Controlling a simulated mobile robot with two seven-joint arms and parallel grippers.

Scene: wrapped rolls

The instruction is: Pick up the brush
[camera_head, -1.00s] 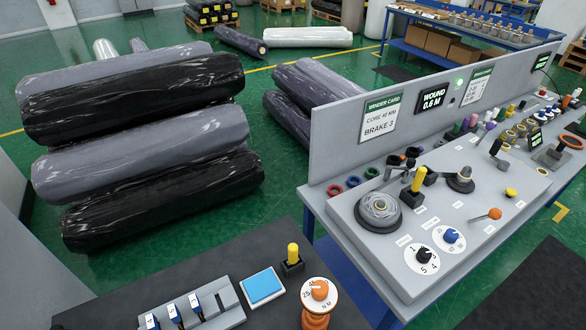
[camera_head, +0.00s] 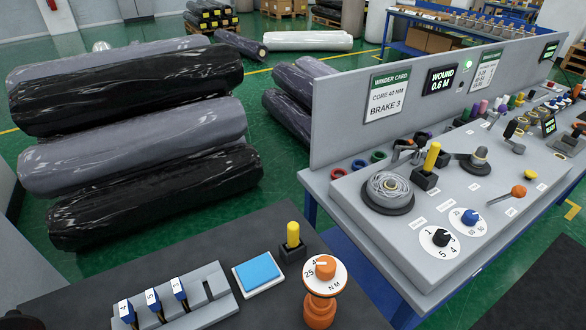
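I cannot pick out a brush in the head view. Neither of my grippers can be made out. A small dark shape (camera_head: 22,320) is cut off at the bottom left corner, and I cannot tell what it is. On the dark near bench (camera_head: 225,252), a grey slotted rack (camera_head: 212,287) holds three blue-and-black items (camera_head: 153,300) with numbered white labels. Beside it are a blue pad in a white frame (camera_head: 258,271), a yellow-handled lever (camera_head: 292,238) and an orange knob on a white dial (camera_head: 325,268).
A grey winder console (camera_head: 345,215) on the right carries a wire spool (camera_head: 388,190), another yellow lever (camera_head: 431,158), dials and an orange-knobbed lever (camera_head: 518,192). Its upright panel (camera_head: 335,125) has cards and displays. Large wrapped rolls (camera_head: 130,130) lie stacked at left on green floor (camera_head: 290,185).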

